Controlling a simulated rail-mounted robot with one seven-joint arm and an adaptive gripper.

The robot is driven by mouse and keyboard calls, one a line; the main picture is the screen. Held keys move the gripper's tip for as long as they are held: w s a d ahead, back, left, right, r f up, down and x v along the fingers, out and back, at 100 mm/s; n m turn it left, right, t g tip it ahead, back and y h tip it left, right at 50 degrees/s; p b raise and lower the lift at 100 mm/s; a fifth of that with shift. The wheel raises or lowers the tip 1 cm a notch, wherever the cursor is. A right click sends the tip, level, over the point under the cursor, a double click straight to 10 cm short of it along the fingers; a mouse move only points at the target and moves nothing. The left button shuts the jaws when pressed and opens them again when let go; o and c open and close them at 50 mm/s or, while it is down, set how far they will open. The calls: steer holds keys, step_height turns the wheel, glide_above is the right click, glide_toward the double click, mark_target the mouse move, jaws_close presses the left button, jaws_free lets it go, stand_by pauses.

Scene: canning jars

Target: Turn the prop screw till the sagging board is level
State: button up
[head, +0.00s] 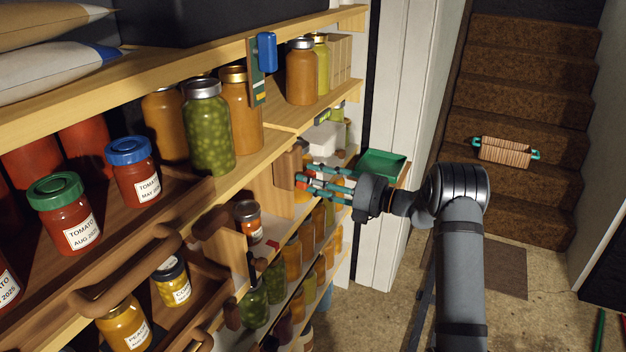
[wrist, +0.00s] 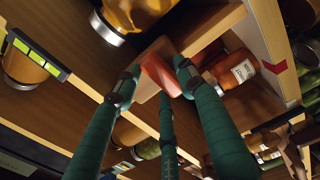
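My gripper (head: 310,182) reaches in under the middle shelf, near its right end, with teal fingers pointing left. In the wrist view its three dark green fingers (wrist: 158,75) surround a reddish piece (wrist: 161,73), probably the prop screw's handle, beside a pale wooden block. The fingers are apart around it; whether they grip it is unclear. The board (head: 262,158) above bears jars and meets another length of shelf at its right. Its tilt is hard to judge. A gauge (head: 257,78) with a blue top hangs at the upper shelf edge; a green-yellow strip (wrist: 38,54) shows in the wrist view.
Lower shelves hold more jars near my gripper. A green tray (head: 382,164) lies just behind my wrist. The floor at right is mostly clear.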

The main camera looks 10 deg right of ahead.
steer(key=c, duration=0.9)
steer(key=shift+s+a+f+n+b, duration=0.1)
steer(key=shift+n+b, duration=1.75)
steer(key=shift+n, duration=0.95)
steer(key=shift+s+a+f+n+b, duration=0.1)
steer(key=shift+n+b, duration=1.75)
steer(key=shift+n, duration=0.95)
steer(key=shift+s+f+n+b, duration=0.1)
steer(key=shift+n+b, duration=1.75)
steer(key=shift+n, duration=0.95)
steer(key=o, duration=1.2)
